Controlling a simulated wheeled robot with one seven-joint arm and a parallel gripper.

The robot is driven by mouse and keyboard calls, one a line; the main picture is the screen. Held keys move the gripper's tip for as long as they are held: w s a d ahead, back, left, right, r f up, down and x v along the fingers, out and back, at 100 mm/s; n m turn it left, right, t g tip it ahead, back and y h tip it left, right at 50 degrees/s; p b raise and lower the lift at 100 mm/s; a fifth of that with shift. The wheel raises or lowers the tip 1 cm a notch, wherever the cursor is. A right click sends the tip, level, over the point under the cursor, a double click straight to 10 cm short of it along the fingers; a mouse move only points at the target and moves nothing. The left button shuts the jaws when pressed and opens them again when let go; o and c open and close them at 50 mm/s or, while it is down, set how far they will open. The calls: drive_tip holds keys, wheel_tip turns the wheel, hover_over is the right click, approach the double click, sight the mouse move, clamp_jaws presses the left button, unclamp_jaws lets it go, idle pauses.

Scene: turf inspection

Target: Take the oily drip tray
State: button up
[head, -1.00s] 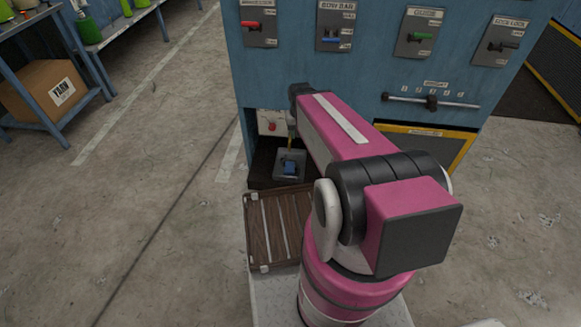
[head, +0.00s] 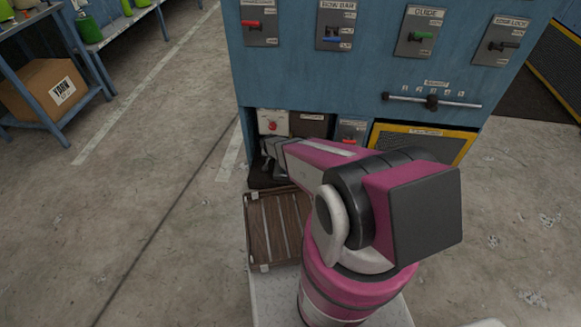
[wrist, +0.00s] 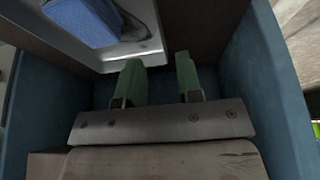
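In the wrist view, a light grey tray (wrist: 152,52) with a raised rim lies at the upper left in a dark recess. A blue crumpled thing, like a cloth (wrist: 85,20), sits in it. I take this for the drip tray; oil cannot be made out. My gripper (wrist: 158,62) is open, its two green fingers apart with nothing between them. The left finger is close to the tray's near edge; I cannot tell whether they touch. In the head view, my gripper (head: 268,160) is low inside the machine's bottom opening, and my arm hides the tray.
The blue machine (head: 360,100) has levers, a slider (head: 431,102) and a yellow-framed panel (head: 425,142). Blue walls flank my gripper closely. A brown slatted rack (head: 272,228) lies before the opening. Shelving with a carton (head: 45,90) stands left; the floor between is clear.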

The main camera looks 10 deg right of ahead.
drive_tip(key=x, duration=1)
drive_tip(key=shift+w+d+f, duration=0.15)
drive_tip(key=shift+d+f, duration=0.05)
drive_tip(key=shift+f, duration=0.05)
drive_tip(key=shift+r, duration=0.1)
clamp_jaws()
